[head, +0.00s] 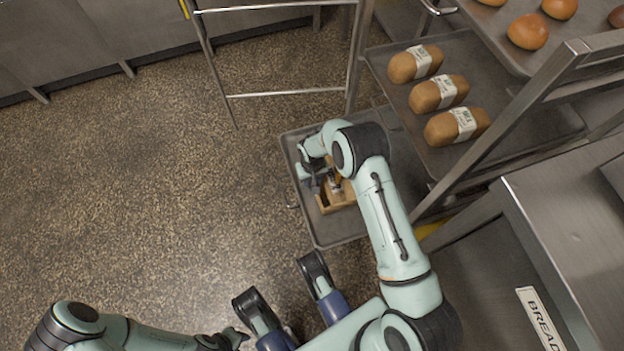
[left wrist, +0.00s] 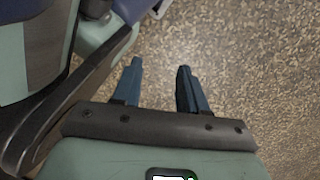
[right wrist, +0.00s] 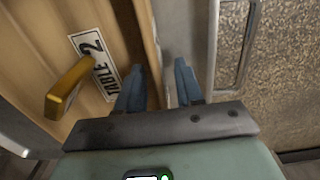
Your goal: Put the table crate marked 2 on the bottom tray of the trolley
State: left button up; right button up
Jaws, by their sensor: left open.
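The wooden crate (head: 331,208) sits on the trolley's bottom tray (head: 340,232), partly hidden by my right arm. In the right wrist view the crate (right wrist: 30,70) fills the left side, with a "TABLE 2" label (right wrist: 94,66) and a brass handle (right wrist: 68,88). My right gripper (head: 322,186) is at the crate's edge. In its wrist view the fingers (right wrist: 160,78) stand apart, with a crate wall between them and the tray at right. My left gripper (head: 235,338) is low at the bottom edge of the head view, open and empty above the floor; its fingers (left wrist: 160,80) are apart.
Above the bottom tray, a trolley shelf (head: 470,60) holds three wrapped loaves (head: 438,93). A higher tray holds round buns (head: 527,32). A metal counter (head: 560,190) with a bread label stands at right. The speckled floor (head: 130,190) at left is clear.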

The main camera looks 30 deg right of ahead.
pick_arm(q)
jog(key=w+r+t+p, duration=0.2)
jog(key=w+r+p, duration=0.1)
jog(key=w, duration=0.3)
jog(key=shift+w+d+r+m, duration=0.2)
jog(key=shift+d+r+m, duration=0.1)
jog(key=shift+d+r, duration=0.15)
pick_arm(e)
notch_tip(320, 180, up, 12)
jog(key=shift+f, duration=0.25)
